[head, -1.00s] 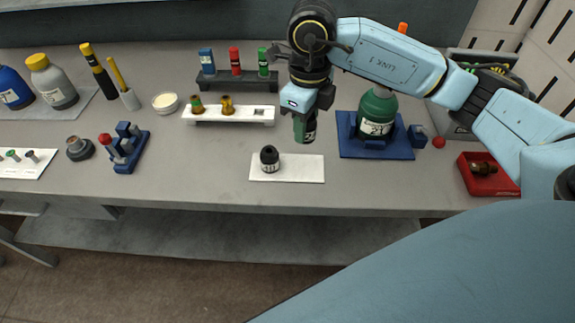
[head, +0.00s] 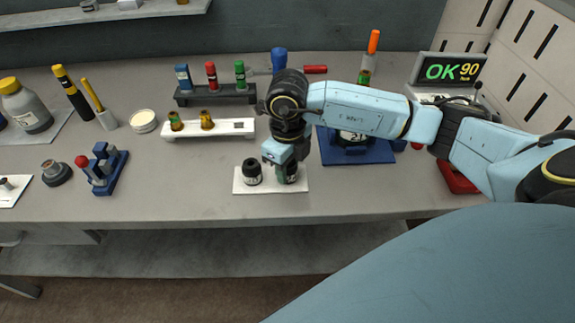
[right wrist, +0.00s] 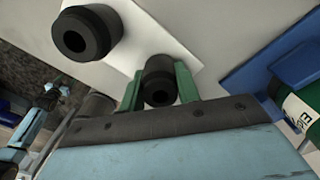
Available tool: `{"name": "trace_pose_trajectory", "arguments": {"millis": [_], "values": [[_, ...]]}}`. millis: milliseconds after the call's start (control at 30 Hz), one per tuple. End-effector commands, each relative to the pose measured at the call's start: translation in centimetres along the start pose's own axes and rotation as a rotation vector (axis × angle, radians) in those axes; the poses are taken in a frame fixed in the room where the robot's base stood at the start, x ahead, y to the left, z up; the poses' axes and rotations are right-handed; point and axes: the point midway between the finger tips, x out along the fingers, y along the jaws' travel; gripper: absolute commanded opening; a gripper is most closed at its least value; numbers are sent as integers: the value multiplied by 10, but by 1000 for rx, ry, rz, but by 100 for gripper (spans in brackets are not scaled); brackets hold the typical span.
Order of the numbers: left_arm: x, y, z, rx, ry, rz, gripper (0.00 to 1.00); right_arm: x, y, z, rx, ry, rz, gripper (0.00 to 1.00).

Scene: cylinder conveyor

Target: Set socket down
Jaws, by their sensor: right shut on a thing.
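My right gripper (head: 289,181) is low over the right part of a white mat (head: 243,187). In the right wrist view its green fingers (right wrist: 160,88) are shut on a black socket (right wrist: 160,66), one finger on each side. The held socket is upright at the mat; whether its base touches is hard to tell. A second black socket (head: 252,172) stands on the mat to the left, apart from the held one, and it also shows in the wrist view (right wrist: 86,33). My left gripper seems to show small at the wrist view's left edge (right wrist: 48,95), unclear.
A blue stand with a green bottle (head: 352,137) is to the right, partly behind my arm. A white rack (head: 225,129) and a dark rack (head: 220,95) stand behind the mat.

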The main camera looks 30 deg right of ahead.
Motion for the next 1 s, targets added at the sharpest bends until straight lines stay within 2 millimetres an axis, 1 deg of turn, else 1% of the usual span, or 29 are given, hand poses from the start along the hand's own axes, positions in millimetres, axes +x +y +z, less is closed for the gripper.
{"name": "trace_pose_trajectory", "arguments": {"millis": [167, 300, 333, 467, 733, 833, 933, 1000], "values": [[0, 0, -1, 0, 1, 0, 61, -1, 0, 1, 0, -2, 0, 0], [4, 0, -1, 0, 2, 0, 61, 3, 0, 0, 0, -2, 0, 0], [3, 0, -1, 0, 2, 0, 61, 2, 0, 0, 0, -2, 0, 36], [3, 0, -1, 0, 2, 0, 61, 2, 0, 0, 0, -1, 0, 53], [2, 0, -1, 0, 2, 0, 61, 1, 0, 0, 0, -2, -1, 54], [-1, 0, -2, 0, 2, 0, 61, -2, 0, 0, 0, -2, 0, 54], [-1, 0, -2, 0, 2, 0, 61, -15, -1, 2, 0, -6, -2, 54], [-1, 0, -2, 0, 2, 0, 61, -28, -1, 1, 1, -7, -2, 54]]}}
